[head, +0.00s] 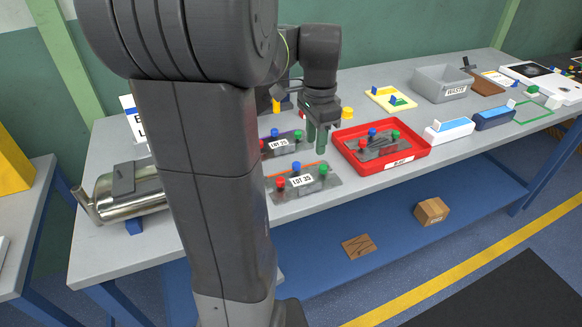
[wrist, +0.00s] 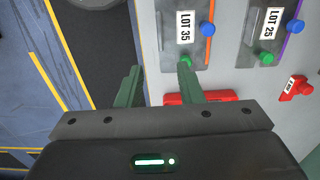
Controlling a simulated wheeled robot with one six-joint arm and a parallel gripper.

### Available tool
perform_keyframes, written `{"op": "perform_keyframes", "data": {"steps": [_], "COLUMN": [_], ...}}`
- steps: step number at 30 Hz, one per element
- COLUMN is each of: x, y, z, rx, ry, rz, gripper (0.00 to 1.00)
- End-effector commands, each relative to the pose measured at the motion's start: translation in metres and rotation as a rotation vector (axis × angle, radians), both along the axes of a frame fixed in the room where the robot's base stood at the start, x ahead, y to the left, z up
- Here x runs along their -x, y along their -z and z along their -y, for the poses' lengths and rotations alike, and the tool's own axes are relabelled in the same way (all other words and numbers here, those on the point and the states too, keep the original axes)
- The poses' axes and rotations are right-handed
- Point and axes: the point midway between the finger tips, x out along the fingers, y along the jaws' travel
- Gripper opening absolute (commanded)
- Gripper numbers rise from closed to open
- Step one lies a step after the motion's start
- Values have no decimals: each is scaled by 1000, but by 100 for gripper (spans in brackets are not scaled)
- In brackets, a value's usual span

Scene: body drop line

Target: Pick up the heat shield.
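No part is labelled as the heat shield, so I cannot tell for sure which it is. Flat grey plates with red, blue and green knobs lie on the table: one tagged LOT 25 (head: 281,145), one tagged LOT 35 (head: 308,188), and one (head: 374,147) in a red tray (head: 404,167). At the left, a shiny metal canister (head: 148,194) carries a dark flat plate (head: 123,178). My gripper (head: 318,142) points down above the table, between the LOT plates and the red tray. In the wrist view its green fingers (wrist: 158,78) stand apart with nothing between them. The LOT 35 plate (wrist: 182,45) lies just beyond them.
Right of the tray are a white-and-blue box (head: 449,131), a dark blue box (head: 494,118) and a grey bin (head: 442,83). A yellow tray (head: 390,98) stands behind. A cardboard box (head: 431,211) sits on the lower shelf. My arm hides part of the table's left half.

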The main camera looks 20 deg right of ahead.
Motion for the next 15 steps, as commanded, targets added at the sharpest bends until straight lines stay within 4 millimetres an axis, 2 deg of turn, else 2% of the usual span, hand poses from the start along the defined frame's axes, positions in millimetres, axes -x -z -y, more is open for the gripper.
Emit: {"op": "perform_keyframes", "data": {"steps": [4,10,15], "x": [0,0,0], "y": [14,55,79], "z": [1,0,0], "rx": [-3,-5,-3], "ry": [10,8,7], "rz": [-3,-5,-3], "gripper": [34,34,34]}}
